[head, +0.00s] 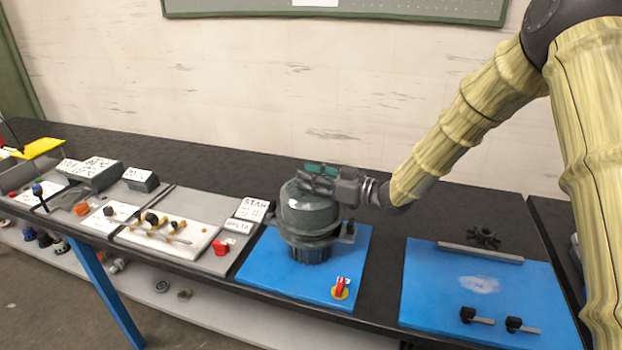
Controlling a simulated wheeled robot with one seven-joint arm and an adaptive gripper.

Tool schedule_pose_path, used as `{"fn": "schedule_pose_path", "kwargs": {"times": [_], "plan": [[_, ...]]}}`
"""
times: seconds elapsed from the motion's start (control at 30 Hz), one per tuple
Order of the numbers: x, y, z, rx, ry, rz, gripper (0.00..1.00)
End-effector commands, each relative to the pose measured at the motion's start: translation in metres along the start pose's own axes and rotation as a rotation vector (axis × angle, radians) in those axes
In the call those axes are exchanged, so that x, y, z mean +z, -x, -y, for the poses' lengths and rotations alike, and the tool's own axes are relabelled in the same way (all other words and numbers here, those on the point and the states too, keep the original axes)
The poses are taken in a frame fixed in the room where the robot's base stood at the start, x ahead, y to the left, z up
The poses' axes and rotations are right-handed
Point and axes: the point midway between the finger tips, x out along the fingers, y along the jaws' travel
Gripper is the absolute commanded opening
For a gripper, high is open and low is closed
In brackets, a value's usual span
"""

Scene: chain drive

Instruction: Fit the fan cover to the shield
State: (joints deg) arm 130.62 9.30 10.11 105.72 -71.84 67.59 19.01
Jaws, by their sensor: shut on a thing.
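The fan cover (309,212) is a dark grey, rounded cap. It sits upright over, or just above, a dark ribbed body (310,254) on the left blue mat (262,272). My gripper (312,178) reaches in from the right and is shut on the top of the cover. The shield seems to be the ring at the cover's lower edge, but I cannot tell it clearly from the ribbed body. Whether the cover touches it all round is too small to see.
A red-and-yellow switch (340,288) stands at the mat's front. The right blue mat (430,290) holds a dark bladed wheel (484,237), a grey bar (480,252) and two black-handled pieces (468,315). Grey trays (200,207) with small parts fill the left. Bare black bench lies between the mats.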

Motion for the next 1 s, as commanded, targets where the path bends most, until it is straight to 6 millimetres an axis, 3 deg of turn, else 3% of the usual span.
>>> {"fn": "schedule_pose_path", "kwargs": {"times": [1.0], "plan": [[-0.027,0.0,0.0,0.0,0.0,-0.001,0.0]]}}
